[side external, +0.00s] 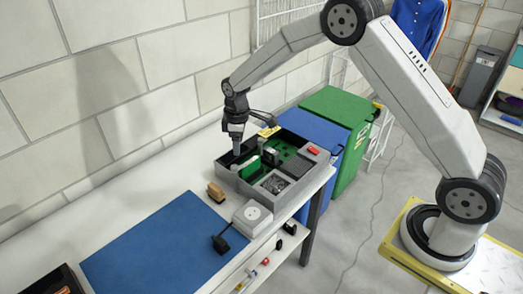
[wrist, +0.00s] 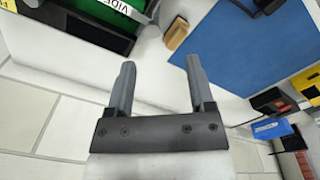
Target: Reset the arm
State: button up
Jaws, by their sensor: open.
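My gripper (side external: 236,152) points down at the back left part of a grey compartment box (side external: 238,184) on the white table. Its two fingers are apart, and in the wrist view the gap between the fingertips (wrist: 160,62) shows only white table surface, with nothing held. In the side view the fingers overlap the box's rear left corner; I cannot tell if they touch it. My arm is stretched out from its base across to the table. A green board (side external: 288,152) lies inside the box, and a green piece (side external: 250,168) stands near its left side.
A wooden block-like brush (side external: 216,191) and a blue mat (side external: 165,245) lie left of the box. A white socket-like unit (side external: 253,215) and black plug (side external: 222,243) are in front. The wall is close behind; blue (side external: 317,130) and green (side external: 342,105) bins stand beyond the table.

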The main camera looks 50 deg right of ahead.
jog(key=s+r+m+t, duration=0.1)
jog(key=s+r+m, duration=0.2)
jog(key=s, duration=0.9)
jog(key=s+r+m+t, duration=0.1)
jog(key=s+r+m, duration=0.2)
jog(key=s, duration=0.9)
jog(key=shift+s+d+r+m, duration=0.2)
jog(key=shift+s+m, duration=0.2)
jog(key=shift+m, duration=0.4)
jog(key=shift+w, duration=0.1)
